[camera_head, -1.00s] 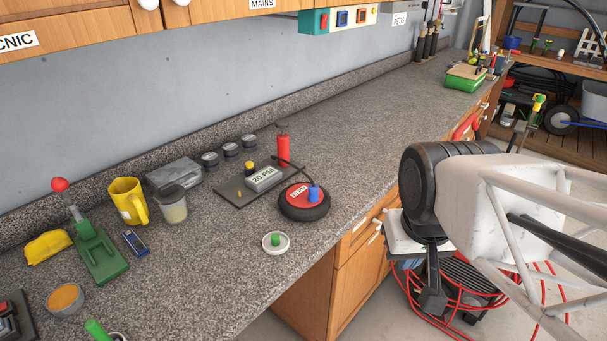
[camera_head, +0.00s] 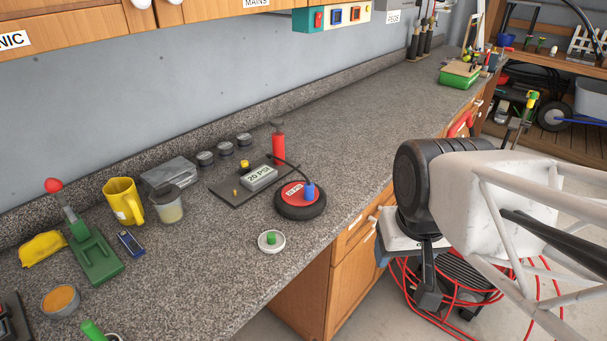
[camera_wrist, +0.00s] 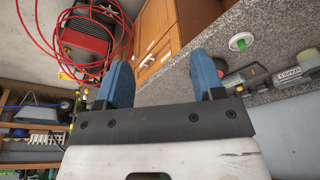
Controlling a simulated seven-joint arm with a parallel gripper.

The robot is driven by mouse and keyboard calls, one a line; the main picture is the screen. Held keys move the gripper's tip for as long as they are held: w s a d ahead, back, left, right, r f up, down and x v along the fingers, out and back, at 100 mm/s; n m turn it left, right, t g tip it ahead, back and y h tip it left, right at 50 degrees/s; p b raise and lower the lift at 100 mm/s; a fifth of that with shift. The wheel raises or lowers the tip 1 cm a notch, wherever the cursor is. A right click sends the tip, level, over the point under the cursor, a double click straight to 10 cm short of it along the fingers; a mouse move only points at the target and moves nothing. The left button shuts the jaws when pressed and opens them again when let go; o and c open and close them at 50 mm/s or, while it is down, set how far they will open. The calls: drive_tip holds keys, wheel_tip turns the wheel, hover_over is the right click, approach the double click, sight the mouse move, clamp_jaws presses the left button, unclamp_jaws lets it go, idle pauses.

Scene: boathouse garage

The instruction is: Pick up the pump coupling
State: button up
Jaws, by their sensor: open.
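A blue coupling (camera_head: 309,191) stands on the black tire-like disc with a red centre (camera_head: 301,204) on the worktop. A black hose joins it to the upright red pump (camera_head: 278,146). I take this blue piece for the pump coupling. My gripper (camera_wrist: 160,62) is open and empty in the wrist view, with two blue fingers apart. In the head view it is beyond the counter's front edge, right of the coupling and mostly hidden by my arm. In the wrist view the right finger is near the disc's area; I cannot make out the coupling there.
A white disc with a green knob (camera_head: 271,241) lies near the front edge, also in the wrist view (camera_wrist: 241,41). A plate with a 20 PSI box (camera_head: 259,178) is behind. A yellow mug (camera_head: 122,203) and green lever press (camera_head: 95,258) stand left. Red hose (camera_head: 405,285) coils below.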

drive_tip(key=m+g, duration=0.3)
drive_tip(key=m, duration=1.6)
hover_over(307, 185)
drive_tip(key=f, duration=0.5)
drive_tip(key=s+f, duration=0.1)
drive_tip(key=f, duration=0.1)
drive_tip(key=shift+d+f, duration=0.25)
drive_tip(key=shift+f, duration=0.05)
drive_tip(key=shift+w+a+f+m, duration=0.2)
drive_tip(key=shift+w+f+m, duration=0.1)
drive_tip(key=shift+w+m, duration=0.15)
drive_tip(key=shift+f, duration=1.3)
